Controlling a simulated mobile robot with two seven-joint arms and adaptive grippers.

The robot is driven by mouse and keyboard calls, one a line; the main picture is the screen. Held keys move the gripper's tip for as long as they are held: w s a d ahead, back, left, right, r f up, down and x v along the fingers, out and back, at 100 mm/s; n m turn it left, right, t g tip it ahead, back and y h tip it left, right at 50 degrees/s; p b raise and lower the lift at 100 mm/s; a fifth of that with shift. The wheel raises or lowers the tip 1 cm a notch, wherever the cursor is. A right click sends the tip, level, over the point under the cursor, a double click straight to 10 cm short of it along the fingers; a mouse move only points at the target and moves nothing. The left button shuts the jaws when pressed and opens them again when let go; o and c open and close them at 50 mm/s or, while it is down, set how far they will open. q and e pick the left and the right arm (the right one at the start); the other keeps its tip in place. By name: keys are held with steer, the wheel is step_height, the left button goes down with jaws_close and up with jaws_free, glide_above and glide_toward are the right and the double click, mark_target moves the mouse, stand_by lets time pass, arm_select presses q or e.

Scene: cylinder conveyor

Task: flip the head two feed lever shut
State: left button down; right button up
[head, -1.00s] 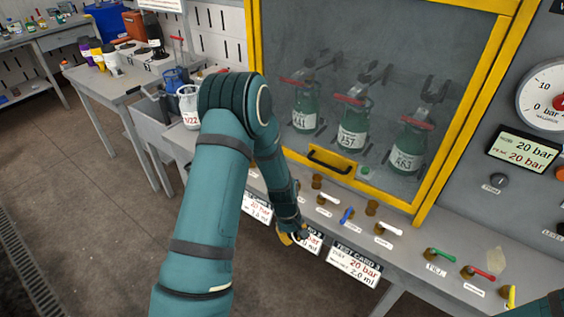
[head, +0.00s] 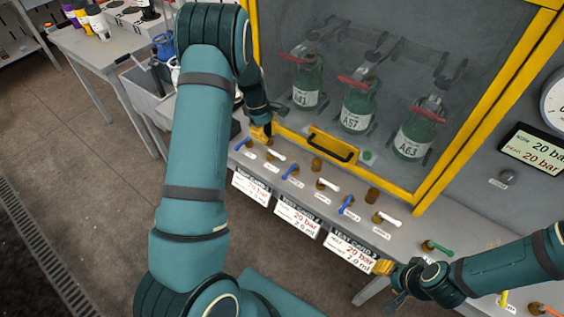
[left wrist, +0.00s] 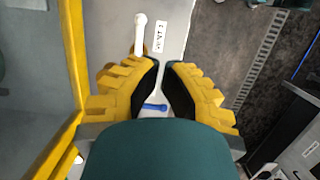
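Small blue and white levers on brass valves line the bench front. The second blue lever from the left (head: 290,172), above the middle test card, looks like the head two feed lever; its label is too small to read. My left gripper (head: 264,128) is partly hidden behind my arm, near the leftmost blue lever (head: 243,143) and apart from the second one. In the left wrist view its fingertips (left wrist: 162,63) almost meet, with a blue lever (left wrist: 155,106) showing through the gap beneath. My right gripper (head: 386,269) is near the bench front; its finger gap does not show.
A yellow-framed window (head: 420,205) with green cylinders behind it stands behind the levers. White levers (head: 327,185) sit between the blue ones, and a green lever (head: 437,248) is at right. Test cards (head: 297,219) hang along the front edge.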

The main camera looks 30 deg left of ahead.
mark_target(290, 171)
arm_select(q)
steer(key=shift+f, duration=0.1)
steer(key=b+x, duration=0.1)
steer(key=x, duration=0.8)
steer(key=shift+d+f, duration=0.1)
steer(key=shift+f, duration=0.25)
steer(key=d, duration=0.3)
steer(key=shift+s+f, duration=0.1)
steer(key=shift+f, duration=0.2)
steer(key=shift+d+f, duration=0.15)
steer(key=shift+d, duration=0.4)
arm_select(e)
steer(key=shift+s+f, duration=0.1)
steer(key=shift+f, duration=0.4)
steer(key=shift+a, duration=0.15)
